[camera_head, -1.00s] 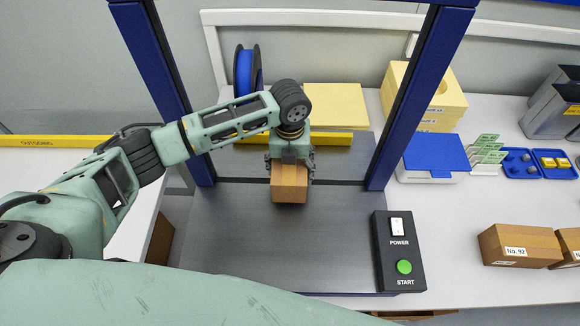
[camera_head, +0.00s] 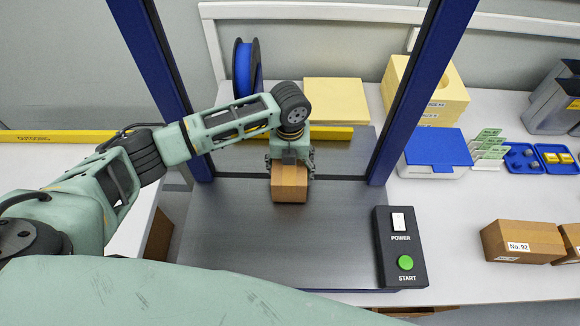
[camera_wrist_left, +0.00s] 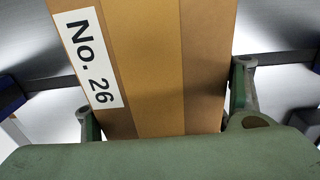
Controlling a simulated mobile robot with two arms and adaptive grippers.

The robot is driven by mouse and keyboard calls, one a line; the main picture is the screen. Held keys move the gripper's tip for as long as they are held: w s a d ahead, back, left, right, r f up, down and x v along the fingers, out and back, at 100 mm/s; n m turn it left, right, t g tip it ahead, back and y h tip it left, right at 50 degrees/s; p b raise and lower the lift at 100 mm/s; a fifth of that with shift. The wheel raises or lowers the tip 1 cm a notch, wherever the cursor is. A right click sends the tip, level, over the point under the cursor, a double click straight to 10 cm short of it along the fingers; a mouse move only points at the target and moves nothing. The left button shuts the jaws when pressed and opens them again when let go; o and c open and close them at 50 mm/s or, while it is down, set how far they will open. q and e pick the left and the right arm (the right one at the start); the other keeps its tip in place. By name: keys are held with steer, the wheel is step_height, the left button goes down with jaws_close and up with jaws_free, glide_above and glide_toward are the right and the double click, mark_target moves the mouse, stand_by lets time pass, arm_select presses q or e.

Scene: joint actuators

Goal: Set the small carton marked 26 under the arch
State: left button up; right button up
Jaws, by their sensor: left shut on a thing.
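The small brown carton (camera_head: 289,184) is under the blue arch (camera_head: 388,130), at the level of its two posts, over the grey metal plate (camera_head: 225,235). In the left wrist view the carton (camera_wrist_left: 160,70) shows a white label reading No. 26. My left gripper (camera_head: 290,170) reaches in from the left and is shut on the carton, with a finger on each side of it. I cannot tell whether the carton's underside touches the plate. My right gripper is not in view.
A black control box (camera_head: 400,247) with a POWER switch and a green START button stands right of the plate. A carton marked No. 92 (camera_head: 522,242) sits farther right. The front of the plate is clear.

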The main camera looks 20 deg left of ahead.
arm_select(q)
steer(key=shift+f, duration=0.2)
steer(key=o, duration=1.6)
steer(key=shift+o, duration=0.7)
steer(key=shift+f, duration=0.1)
step_height(320, 180, up, 12)
steer(key=shift+r, duration=0.1)
steer(key=shift+s, duration=0.1)
